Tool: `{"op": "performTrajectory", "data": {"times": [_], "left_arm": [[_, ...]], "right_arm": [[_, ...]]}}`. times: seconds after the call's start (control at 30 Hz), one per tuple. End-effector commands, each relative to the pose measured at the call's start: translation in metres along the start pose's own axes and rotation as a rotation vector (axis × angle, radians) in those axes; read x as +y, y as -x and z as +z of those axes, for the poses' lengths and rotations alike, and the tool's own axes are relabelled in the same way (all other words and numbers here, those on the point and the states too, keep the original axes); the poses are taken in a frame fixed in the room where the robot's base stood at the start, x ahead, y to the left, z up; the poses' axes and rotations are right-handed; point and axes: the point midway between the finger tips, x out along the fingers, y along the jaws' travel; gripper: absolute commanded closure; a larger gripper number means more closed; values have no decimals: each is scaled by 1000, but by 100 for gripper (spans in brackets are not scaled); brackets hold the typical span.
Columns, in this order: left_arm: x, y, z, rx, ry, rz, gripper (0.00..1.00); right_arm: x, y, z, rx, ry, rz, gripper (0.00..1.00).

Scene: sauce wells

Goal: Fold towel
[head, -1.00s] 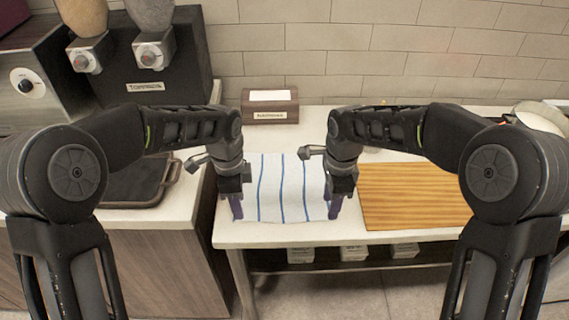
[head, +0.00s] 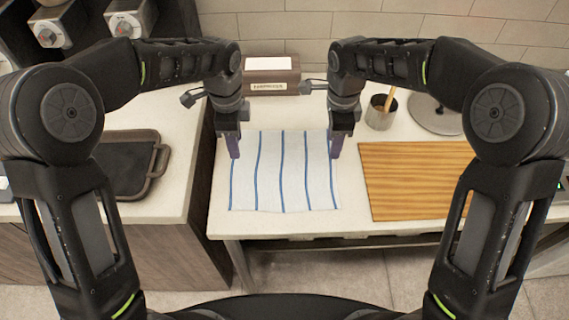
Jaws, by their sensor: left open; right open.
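A white towel with blue stripes (head: 283,180) lies flat and spread out on the white counter. Its near edge lies close to the counter's front edge. My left gripper (head: 235,155) is open above the towel's left side, toward the far left corner. My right gripper (head: 335,155) is open at the towel's right edge, toward the far right corner. Neither gripper holds any cloth. I cannot tell whether the fingertips touch the towel.
A wooden cutting board (head: 413,185) lies right of the towel. A metal cup (head: 381,113) and a round grey plate (head: 436,116) stand behind it. A labelled box (head: 272,80) stands at the back. A black griddle pan (head: 125,168) lies on the left counter.

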Motion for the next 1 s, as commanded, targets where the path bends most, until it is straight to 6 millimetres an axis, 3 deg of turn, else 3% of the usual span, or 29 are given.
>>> {"op": "performTrajectory", "data": {"times": [0.5,1.0], "left_arm": [[0,-68,1,-1,1,2,58],[0,-78,0,0,1,1,58]], "right_arm": [[0,-67,0,0,-1,2,58],[0,-78,0,0,0,1,58]]}}
